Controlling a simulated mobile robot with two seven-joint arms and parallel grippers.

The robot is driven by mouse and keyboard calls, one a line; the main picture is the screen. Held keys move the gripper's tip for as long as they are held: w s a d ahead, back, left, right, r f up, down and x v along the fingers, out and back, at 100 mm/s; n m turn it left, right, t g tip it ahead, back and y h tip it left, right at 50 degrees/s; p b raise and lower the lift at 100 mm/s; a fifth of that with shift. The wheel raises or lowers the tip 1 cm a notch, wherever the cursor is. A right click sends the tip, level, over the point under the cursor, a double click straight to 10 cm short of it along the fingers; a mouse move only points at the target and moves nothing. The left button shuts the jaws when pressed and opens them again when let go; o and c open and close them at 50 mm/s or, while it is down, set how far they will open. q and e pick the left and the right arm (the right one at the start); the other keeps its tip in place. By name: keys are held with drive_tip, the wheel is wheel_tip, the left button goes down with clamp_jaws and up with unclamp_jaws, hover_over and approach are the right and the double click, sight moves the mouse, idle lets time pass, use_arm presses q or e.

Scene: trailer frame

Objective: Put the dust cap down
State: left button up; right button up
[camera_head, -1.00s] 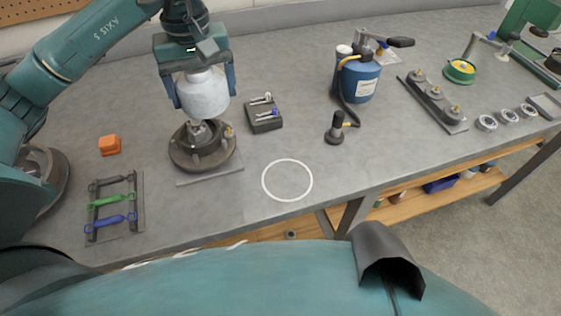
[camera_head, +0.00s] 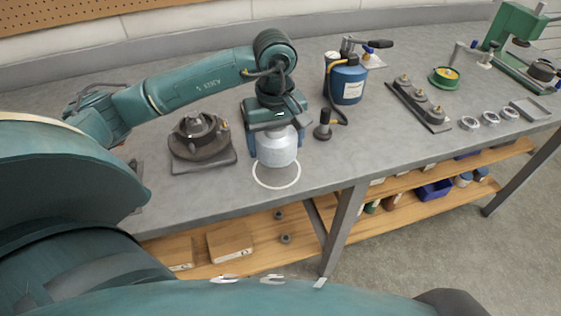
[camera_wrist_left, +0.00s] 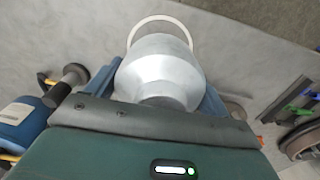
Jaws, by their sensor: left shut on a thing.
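The dust cap (camera_head: 277,148) is a light grey, rounded metal cap. My left gripper (camera_head: 278,140) is shut on it, with one finger on each side. In the head view the cap is over the far part of a white circle (camera_head: 277,187) on the bench; whether it touches the bench I cannot tell. In the left wrist view the cap (camera_wrist_left: 160,68) fills the space between the fingers, and the white circle (camera_wrist_left: 134,36) shows behind it. My right gripper is not in view.
The hub (camera_head: 201,135) stands on its plate to the left, uncovered. A blue canister (camera_head: 346,82) with a hose and a dark nozzle tool (camera_head: 323,127) stand close to the right of my left gripper. The bench's front edge is just before the circle.

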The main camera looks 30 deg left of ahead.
sight(277, 170)
use_arm(q)
wheel_tip(277, 170, down, 5)
drive_tip(key=shift+r, duration=0.1)
drive_tip(key=shift+f, duration=0.4)
drive_tip(key=shift+f, duration=0.2)
drive_tip(key=o, duration=0.9)
drive_tip(key=shift+r, duration=0.1)
drive_tip(key=shift+o, duration=0.2)
